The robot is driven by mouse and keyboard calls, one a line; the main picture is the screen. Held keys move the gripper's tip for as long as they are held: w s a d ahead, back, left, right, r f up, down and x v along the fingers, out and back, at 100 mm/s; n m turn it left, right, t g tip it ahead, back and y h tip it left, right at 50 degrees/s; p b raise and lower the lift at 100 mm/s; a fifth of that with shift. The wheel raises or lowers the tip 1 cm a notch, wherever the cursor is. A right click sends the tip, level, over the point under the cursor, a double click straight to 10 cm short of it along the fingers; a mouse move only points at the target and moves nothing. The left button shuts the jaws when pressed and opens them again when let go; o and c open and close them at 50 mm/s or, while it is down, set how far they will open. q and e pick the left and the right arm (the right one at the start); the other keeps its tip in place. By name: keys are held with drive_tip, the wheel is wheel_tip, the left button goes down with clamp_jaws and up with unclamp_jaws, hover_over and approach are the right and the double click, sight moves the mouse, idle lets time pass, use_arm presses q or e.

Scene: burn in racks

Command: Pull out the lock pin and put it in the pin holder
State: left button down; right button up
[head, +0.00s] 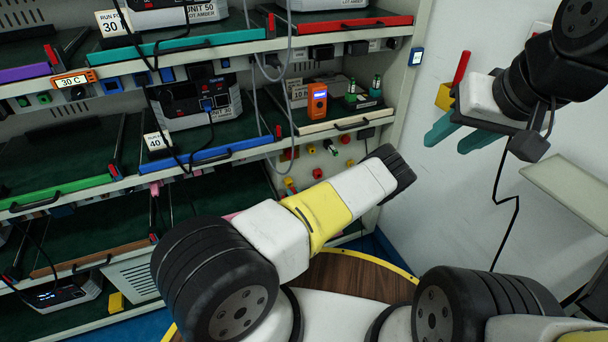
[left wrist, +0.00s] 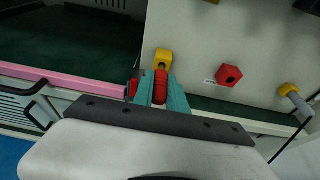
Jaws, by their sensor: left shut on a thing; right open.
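In the left wrist view a ribbed red pin (left wrist: 160,87), which I take to be the lock pin, stands between the teal fingers of my left gripper (left wrist: 161,94), which is shut on it. A yellow block (left wrist: 163,59) lies directly beyond the pin's far end; I cannot tell whether the pin is still seated in it. My left gripper is hidden behind my own arm in the head view. My right gripper (head: 447,143) is open and empty in front of the right wall. A yellow block (head: 444,97) with a red stick (head: 462,67) is on that wall, possibly the pin holder.
A pink-edged shelf (left wrist: 75,84) and a red block (left wrist: 132,88) are left of my left gripper. A red hexagonal knob (left wrist: 229,75) and a yellow-and-grey fitting (left wrist: 290,90) sit on the panel to the right. The rack (head: 395,85) holds several powered units.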

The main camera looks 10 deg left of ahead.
use_arm(q)
drive_tip(key=shift+w+a, duration=0.5)
drive_tip(key=shift+w, duration=0.25)
drive_tip(key=c, duration=1.3)
unclamp_jaws()
drive_tip(key=shift+o, duration=0.2)
drive_tip(key=v, duration=0.7)
drive_tip(key=shift+s+d+r, duration=0.15)
drive_tip(key=shift+s+d, duration=0.1)
